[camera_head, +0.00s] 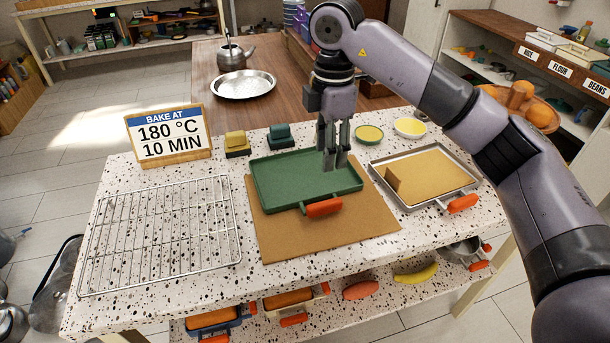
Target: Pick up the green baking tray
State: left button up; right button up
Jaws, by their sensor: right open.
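The green baking tray (285,183) lies on a brown board (350,226) on the speckled counter. An orange-red handle (324,207) sticks out at its front edge. My right gripper (335,166) is open and points down over the right part of the tray, hiding a bit of its far rim. I cannot tell whether the fingertips touch the tray. No tray is held. My left gripper does not show.
A wire rack (160,235) lies on the left. A metal tray with tan contents (432,172) stands close on the right. Yellow (237,143) and green (280,135) blocks, small bowls (369,134) and a sign (169,136) stand behind.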

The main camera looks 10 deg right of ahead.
jog(key=p, duration=0.2)
send_over(325, 203)
jog(key=f, duration=1)
jog(key=shift+s+f, duration=0.25)
jog(key=shift+f, duration=0.65)
jog(key=shift+f+p, duration=0.3)
jog(key=shift+p, duration=0.05)
jog(key=f, duration=0.2)
jog(key=f+p, duration=0.1)
jog(key=shift+w+f, duration=0.25)
jog(key=shift+f, duration=0.55)
grip_shut()
jog(key=shift+r, duration=0.1)
